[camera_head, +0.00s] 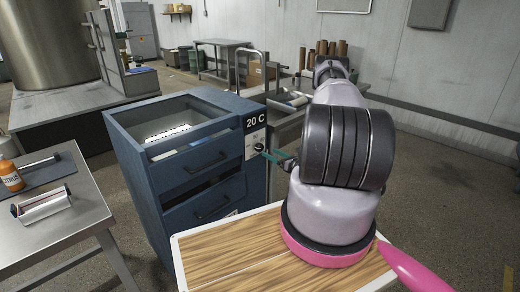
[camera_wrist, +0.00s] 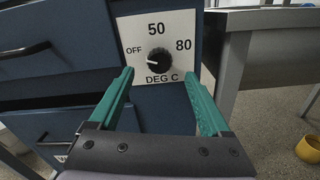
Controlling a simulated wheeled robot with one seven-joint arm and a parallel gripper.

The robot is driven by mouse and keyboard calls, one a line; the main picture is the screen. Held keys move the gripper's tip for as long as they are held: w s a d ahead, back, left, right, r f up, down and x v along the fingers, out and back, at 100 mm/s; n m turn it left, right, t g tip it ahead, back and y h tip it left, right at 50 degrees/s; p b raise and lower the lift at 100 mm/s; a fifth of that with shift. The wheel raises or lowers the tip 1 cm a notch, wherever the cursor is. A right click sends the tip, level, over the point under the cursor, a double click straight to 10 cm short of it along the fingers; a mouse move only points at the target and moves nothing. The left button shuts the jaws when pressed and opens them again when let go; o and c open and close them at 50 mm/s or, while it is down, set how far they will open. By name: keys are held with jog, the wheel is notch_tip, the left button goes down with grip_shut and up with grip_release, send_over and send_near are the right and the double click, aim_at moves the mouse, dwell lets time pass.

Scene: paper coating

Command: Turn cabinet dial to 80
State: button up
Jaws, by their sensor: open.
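The blue cabinet (camera_head: 190,185) has a black round dial (camera_wrist: 157,62) on a white plate (camera_wrist: 182,28) marked OFF, 50, 80 and DEG C. The dial's white pointer mark appears to face left, towards OFF. The cabinet display (camera_head: 255,119) reads 20 C. My gripper (camera_wrist: 158,76) is open, with its teal fingers either side of the dial in the wrist view. Its tips sit below and in front of the dial, seemingly apart from it. In the head view my gripper (camera_head: 270,157) is beside the cabinet's front panel, and my arm partly hides it.
Cabinet drawers with black handles (camera_head: 210,162) lie left of the dial. A grey table (camera_wrist: 262,52) stands close on the right in the wrist view. A steel table (camera_head: 62,225) with an orange bottle (camera_head: 11,176) is at the left. A yellow cup (camera_wrist: 309,149) is on the floor.

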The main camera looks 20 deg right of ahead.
aim_at(261, 148)
jog(key=x, duration=0.7)
jog(key=shift+w+a, duration=0.1)
jog(key=shift+w, duration=0.15)
grip_shut()
